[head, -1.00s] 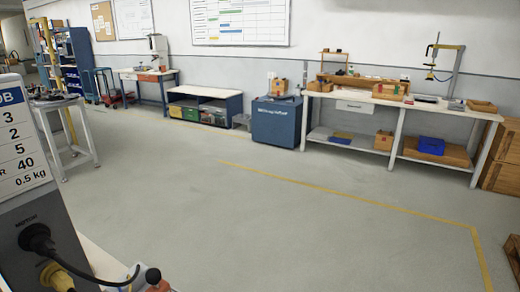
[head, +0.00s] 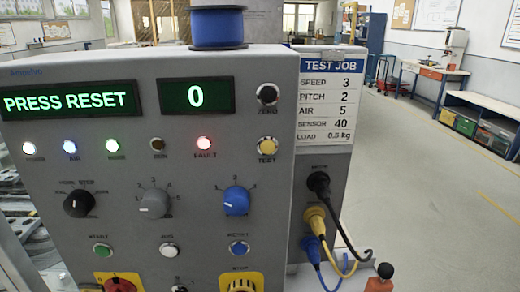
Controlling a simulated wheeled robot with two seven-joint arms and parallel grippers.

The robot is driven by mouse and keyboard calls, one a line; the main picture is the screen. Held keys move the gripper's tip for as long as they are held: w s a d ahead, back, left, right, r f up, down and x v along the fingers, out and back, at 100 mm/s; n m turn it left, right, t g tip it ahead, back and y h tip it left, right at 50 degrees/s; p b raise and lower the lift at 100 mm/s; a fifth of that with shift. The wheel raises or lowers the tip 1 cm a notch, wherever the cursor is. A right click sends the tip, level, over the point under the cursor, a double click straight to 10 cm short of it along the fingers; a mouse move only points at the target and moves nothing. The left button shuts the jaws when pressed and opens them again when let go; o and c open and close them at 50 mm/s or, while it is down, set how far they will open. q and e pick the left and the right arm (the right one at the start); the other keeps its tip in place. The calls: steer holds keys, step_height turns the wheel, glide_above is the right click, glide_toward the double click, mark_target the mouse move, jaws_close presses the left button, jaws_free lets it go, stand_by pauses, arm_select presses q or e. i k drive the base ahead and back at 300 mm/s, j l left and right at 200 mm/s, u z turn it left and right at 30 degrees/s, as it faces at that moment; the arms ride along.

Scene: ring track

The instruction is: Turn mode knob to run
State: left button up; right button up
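A grey control panel (head: 120,150) fills the left and middle of the head view. A black knob (head: 77,203) sits at its left, with small labels around it too blurred to read surely; I take it for the mode knob. I cannot tell surely which label its pointer faces. A grey knob (head: 153,203) and a blue knob (head: 236,201) stand to its right. The green display (head: 70,102) reads PRESS RESET, and the smaller display (head: 196,96) reads 0. The FAULT lamp (head: 204,143) glows red. Neither of my grippers is in view.
Buttons and a red knob (head: 119,285) line the panel's lower part. A TEST JOB card (head: 327,97) and black, yellow and blue cables (head: 318,220) are at its right side. A blue spool (head: 217,27) stands on top. Open floor (head: 430,190) lies to the right.

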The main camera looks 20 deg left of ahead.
mark_target(79, 203)
steer(key=k+j+u, duration=0.1)
steer(key=u, duration=0.3)
steer(key=j+u, duration=0.25)
steer(key=u, duration=0.15)
steer(key=j+u, duration=0.2)
steer(key=u, duration=0.15)
steer(key=k, duration=0.05)
